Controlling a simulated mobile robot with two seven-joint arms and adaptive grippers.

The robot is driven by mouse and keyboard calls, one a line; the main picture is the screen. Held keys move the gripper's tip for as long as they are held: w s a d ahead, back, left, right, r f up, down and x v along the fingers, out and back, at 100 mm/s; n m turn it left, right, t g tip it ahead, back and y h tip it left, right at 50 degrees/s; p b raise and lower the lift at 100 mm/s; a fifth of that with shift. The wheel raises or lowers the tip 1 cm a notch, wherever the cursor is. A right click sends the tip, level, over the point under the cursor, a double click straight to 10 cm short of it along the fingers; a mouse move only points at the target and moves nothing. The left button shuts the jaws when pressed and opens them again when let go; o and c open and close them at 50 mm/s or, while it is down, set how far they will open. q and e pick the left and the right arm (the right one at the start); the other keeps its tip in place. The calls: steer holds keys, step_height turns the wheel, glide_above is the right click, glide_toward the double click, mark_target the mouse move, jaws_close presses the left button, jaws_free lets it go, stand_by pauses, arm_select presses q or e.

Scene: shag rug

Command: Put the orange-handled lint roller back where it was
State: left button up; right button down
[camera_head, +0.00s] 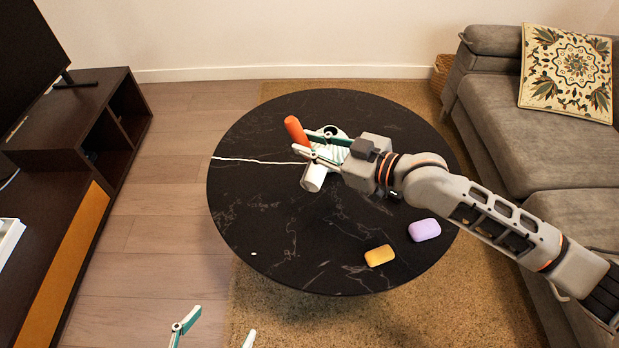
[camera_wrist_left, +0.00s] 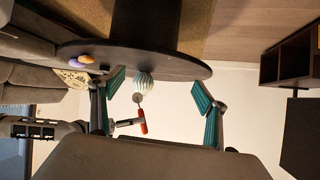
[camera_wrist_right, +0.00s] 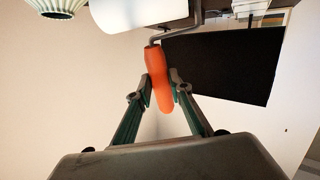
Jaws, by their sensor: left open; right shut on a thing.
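The lint roller has an orange handle (camera_head: 296,131) and a white roller head (camera_head: 314,178). My right gripper (camera_wrist_right: 163,88) is shut on the orange handle, which shows between its fingers in the right wrist view. The lint roller is held above the black round table (camera_head: 260,225), as the left wrist view shows with the handle (camera_wrist_left: 143,121) clear of the tabletop. My left gripper (camera_head: 218,326) is open and empty, low in the head view, apart from the table's front edge.
A white ribbed vase (camera_wrist_left: 143,80) stands on the table close to the lint roller, partly hidden by my right gripper in the head view. A purple soap-like block (camera_head: 424,230) and a yellow-orange one (camera_head: 380,256) lie front right. The table's left side is mostly clear. A sofa (camera_head: 500,110) stands right.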

mark_target(313, 168)
step_height(313, 168, down, 7)
steer(key=shift+f+b, duration=0.15)
steer(key=shift+b, duration=0.95)
steer(key=shift+f, duration=0.2)
step_height(313, 168, down, 4)
steer(key=shift+s+r+b, duration=0.1)
steer(key=shift+s+b, duration=0.05)
steer(key=shift+b, duration=0.7)
steer(key=shift+f, duration=0.3)
steer(key=c, duration=1.8)
jaws_free()
steer(key=shift+c, duration=0.2)
arm_select(q)
steer(key=d+r, duration=0.1)
steer(key=w+d+r+n+t, duration=0.1)
steer(key=d+r+n+h, duration=0.1)
steer(key=d, duration=0.1)
steer(key=shift+w, duration=0.4)
arm_select(e)
steer(key=shift+r, duration=0.1)
